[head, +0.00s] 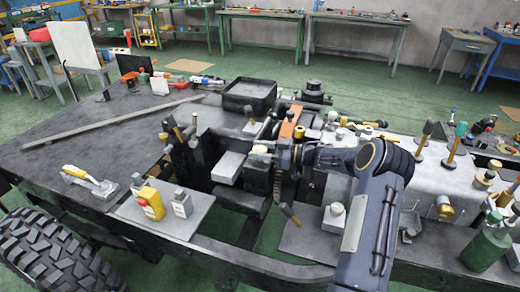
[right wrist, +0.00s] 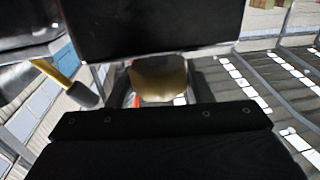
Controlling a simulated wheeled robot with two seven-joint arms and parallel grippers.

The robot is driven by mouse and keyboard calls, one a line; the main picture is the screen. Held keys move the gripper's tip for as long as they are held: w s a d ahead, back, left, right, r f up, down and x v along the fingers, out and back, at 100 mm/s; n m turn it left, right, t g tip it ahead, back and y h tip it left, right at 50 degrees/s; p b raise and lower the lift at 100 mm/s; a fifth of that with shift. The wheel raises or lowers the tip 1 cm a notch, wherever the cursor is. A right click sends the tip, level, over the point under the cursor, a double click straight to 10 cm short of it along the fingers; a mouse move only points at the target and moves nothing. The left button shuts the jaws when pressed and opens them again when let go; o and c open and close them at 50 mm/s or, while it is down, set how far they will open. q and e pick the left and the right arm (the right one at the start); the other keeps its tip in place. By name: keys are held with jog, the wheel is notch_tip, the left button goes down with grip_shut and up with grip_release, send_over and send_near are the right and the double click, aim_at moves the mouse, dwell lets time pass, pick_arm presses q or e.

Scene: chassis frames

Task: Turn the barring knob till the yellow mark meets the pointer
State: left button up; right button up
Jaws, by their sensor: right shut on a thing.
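My right gripper (head: 276,152) reaches in from the right to the middle of the chassis, its fingers pointing left. In the right wrist view the two dark fingers (right wrist: 160,85) are shut on a rounded brass-coloured knob (right wrist: 160,72), which shows in the gap between them. In the head view only a small pale yellowish part of this knob (head: 260,149) shows at the fingertips. The rest is hidden by the fingers. I cannot make out the yellow mark or the pointer in either view. My left gripper is not in view.
Tall levers (head: 424,137) and fittings stand on the chassis to the right. A grey block (head: 228,167) sits left of the gripper. A black bin (head: 249,93) stands behind. A yellow box with a red button (head: 151,203) is at front left. The left deck is mostly clear.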

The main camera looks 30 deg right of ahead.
aim_at(259, 149)
jog(key=shift+r, duration=0.15)
jog(key=o, duration=1)
notch_tip(259, 149, up, 3)
jog(key=shift+w+f+b, duration=0.1)
jog(key=shift+f+b, duration=0.05)
jog(key=shift+b, duration=0.25)
jog(key=s+a+r, duration=0.2)
jog(key=s+r, duration=0.1)
jog(key=s, duration=0.1)
jog(key=s+a+r+b, duration=0.1)
jog(key=s+a+r, duration=0.2)
jog(key=s, duration=0.1)
jog(key=s+a+r, duration=0.2)
jog(key=s+r, duration=0.2)
jog(key=shift+a+r, duration=0.1)
jog(key=shift+a, duration=0.1)
